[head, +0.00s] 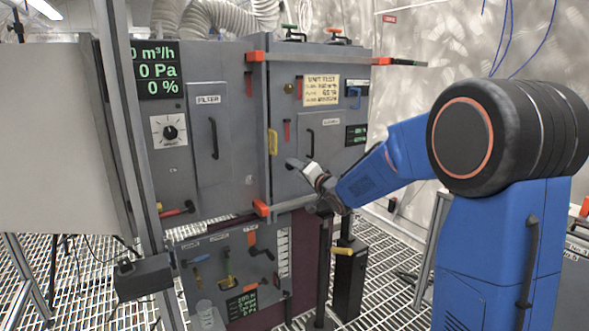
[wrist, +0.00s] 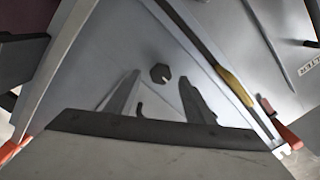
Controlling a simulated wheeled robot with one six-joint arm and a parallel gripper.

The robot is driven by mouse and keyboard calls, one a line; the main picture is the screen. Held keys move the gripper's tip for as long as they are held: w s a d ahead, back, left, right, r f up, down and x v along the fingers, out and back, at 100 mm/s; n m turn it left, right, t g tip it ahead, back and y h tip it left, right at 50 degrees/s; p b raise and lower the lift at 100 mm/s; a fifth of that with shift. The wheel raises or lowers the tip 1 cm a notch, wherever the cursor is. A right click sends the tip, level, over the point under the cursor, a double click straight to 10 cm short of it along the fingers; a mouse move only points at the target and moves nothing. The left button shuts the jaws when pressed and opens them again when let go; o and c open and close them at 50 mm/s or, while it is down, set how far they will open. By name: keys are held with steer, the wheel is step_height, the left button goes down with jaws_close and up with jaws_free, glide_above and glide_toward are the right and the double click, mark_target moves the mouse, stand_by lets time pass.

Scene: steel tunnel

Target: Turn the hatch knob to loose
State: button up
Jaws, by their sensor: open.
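The hatch is a grey cabinet door (head: 340,112) with a yellow handle on its left edge; its surface also shows in the wrist view (wrist: 95,75). A small dark, faceted knob (wrist: 160,73) sits on it in the wrist view. My gripper (wrist: 158,95) is open, with one finger on either side of the knob's line and the knob a little beyond the fingertips. I see no contact. In the head view my gripper (head: 292,164) is at the lower left of the door, and the knob cannot be made out there.
A black handle (head: 310,143) and a paper sign (head: 321,90) are on the door above my gripper. Orange-ended bars (head: 262,208) run along the door's top and bottom. A lower panel (head: 215,262) carries levers. A black post (head: 349,280) stands below my arm.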

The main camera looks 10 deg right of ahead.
steer(key=shift+x, duration=1.05)
steer(key=c, duration=1)
steer(key=shift+c, duration=0.2)
